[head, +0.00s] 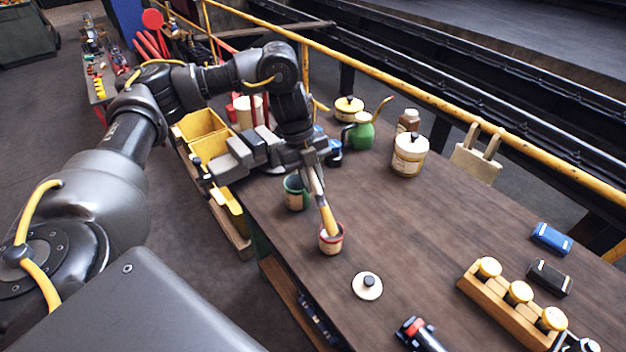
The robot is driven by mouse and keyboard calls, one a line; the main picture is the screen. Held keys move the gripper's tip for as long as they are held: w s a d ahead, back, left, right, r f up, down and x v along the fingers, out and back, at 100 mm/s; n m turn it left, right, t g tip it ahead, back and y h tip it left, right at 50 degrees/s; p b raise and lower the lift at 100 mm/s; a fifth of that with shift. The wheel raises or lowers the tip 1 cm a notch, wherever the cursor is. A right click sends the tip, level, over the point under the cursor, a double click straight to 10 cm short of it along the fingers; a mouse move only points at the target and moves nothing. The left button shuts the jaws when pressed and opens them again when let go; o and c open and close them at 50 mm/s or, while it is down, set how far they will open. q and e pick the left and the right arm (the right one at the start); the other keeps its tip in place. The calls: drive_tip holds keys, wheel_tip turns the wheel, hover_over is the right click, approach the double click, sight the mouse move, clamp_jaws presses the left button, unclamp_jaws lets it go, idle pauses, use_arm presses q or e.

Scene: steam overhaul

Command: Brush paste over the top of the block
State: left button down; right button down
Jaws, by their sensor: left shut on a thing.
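My left gripper (314,156) is shut on a brush (326,214) with a pale, yellowish lower part. The brush points down and its lower end is at the mouth of a small red-rimmed pot (331,241) with a cream label. I cannot tell how deep the tip is, and the paste is hidden. A round pale lid (367,286) with a black knob lies on the table in front of the pot. I cannot surely pick out the block. My right gripper is not in view.
A green pot (295,193) stands close behind the brush. A green oil can (362,132) and a white lidded jar (409,155) stand farther back. A wooden rack (500,308) with yellow-topped pieces is at right. The middle of the dark tabletop (425,235) is clear.

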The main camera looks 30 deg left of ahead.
sight(313, 170)
use_arm(q)
drive_tip(key=shift+f+b, duration=0.35)
drive_tip(key=shift+f, duration=0.4)
idle(0.8)
drive_tip(key=shift+f, duration=0.1)
idle(1.5)
wheel_tip(313, 170, up, 7)
drive_tip(key=p, duration=0.8)
idle(0.4)
idle(0.3)
